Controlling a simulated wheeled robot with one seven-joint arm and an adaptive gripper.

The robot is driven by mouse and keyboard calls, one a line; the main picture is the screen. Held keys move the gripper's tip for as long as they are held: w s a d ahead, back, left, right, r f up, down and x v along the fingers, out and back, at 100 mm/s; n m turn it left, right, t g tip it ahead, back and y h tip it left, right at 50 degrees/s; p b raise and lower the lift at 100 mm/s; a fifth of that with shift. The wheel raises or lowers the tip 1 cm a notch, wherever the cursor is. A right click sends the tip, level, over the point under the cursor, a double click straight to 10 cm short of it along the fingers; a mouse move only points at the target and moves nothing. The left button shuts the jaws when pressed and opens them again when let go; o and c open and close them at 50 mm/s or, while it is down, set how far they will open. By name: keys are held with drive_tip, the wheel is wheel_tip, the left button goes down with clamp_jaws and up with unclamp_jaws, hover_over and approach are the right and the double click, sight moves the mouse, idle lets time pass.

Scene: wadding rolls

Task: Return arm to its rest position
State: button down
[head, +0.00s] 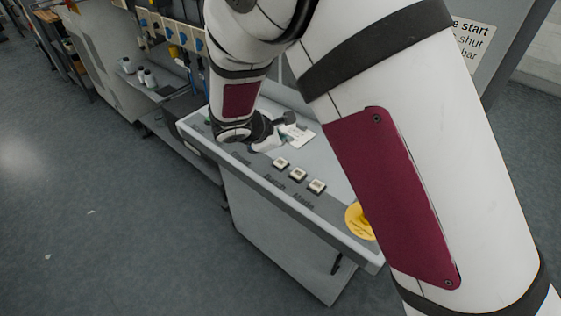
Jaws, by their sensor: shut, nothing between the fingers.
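My arm, white with dark red panels and black bands, fills the upper middle and right of the head view. It bends back down at the top, and its far part hangs over a grey control panel (232,167). My gripper (290,124) is small and dark at the end of the arm, low over the panel's far part. It is shut and empty. A white card (299,136) with faint marks is right beside the gripper; I cannot tell whether they touch.
The panel carries several pale square buttons (298,174) and a yellow disc (358,221), partly hidden by my arm. A machine with several small bottles (141,76) on its ledge stands behind left. A sign (473,42) is at upper right. The floor (90,230) at left is open.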

idle(0.5)
drive_tip(key=s+d+r+m+g, duration=0.2)
drive_tip(key=s+d+r+m, duration=0.4)
drive_tip(key=d+r, duration=0.3)
drive_tip(key=s+d+r+m+g, duration=0.1)
drive_tip(key=s+d+r+m, duration=0.5)
drive_tip(key=d+r, duration=0.25)
drive_tip(key=s+d+r+m+y, duration=0.2)
drive_tip(key=s+m, duration=0.2)
drive_tip(key=s, duration=0.5)
drive_tip(key=s+d+r+m+y, duration=0.2)
drive_tip(key=s+r+m, duration=0.1)
drive_tip(key=s, duration=0.7)
drive_tip(key=shift+m+t+y, duration=0.3)
drive_tip(key=shift+m+y, duration=0.1)
drive_tip(key=shift+m, duration=0.4)
drive_tip(key=shift+w+r, duration=0.15)
